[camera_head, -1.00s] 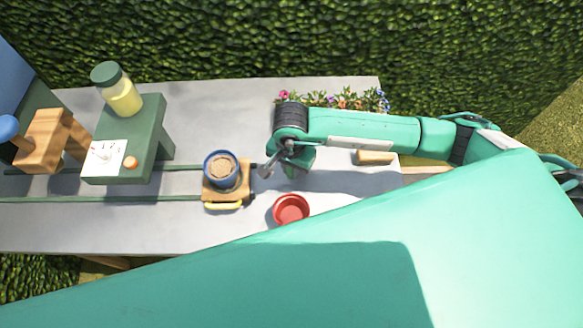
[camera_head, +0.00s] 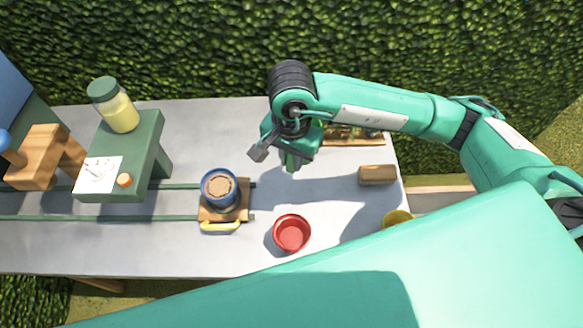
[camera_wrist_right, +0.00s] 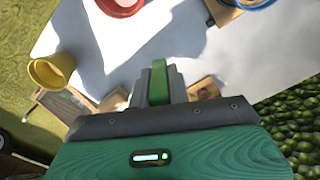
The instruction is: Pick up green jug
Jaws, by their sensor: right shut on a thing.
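My right gripper (camera_head: 292,160) is above the right half of the grey table, over the shadow it casts. The wrist view shows its grey fingers (camera_wrist_right: 159,82) shut on a narrow bright green piece (camera_wrist_right: 160,70), which I take to be part of the green jug. The rest of the jug is not clearly visible, hidden by the gripper and arm. My left gripper is not in view.
A red pot (camera_head: 292,233) stands in front of the gripper. A blue pot (camera_head: 219,188) of soil sits on a wooden cart on rails. A wooden block (camera_head: 377,175) and a yellow pot (camera_head: 397,217) are to the right. A green stand (camera_head: 145,150) holds a jar (camera_head: 119,108).

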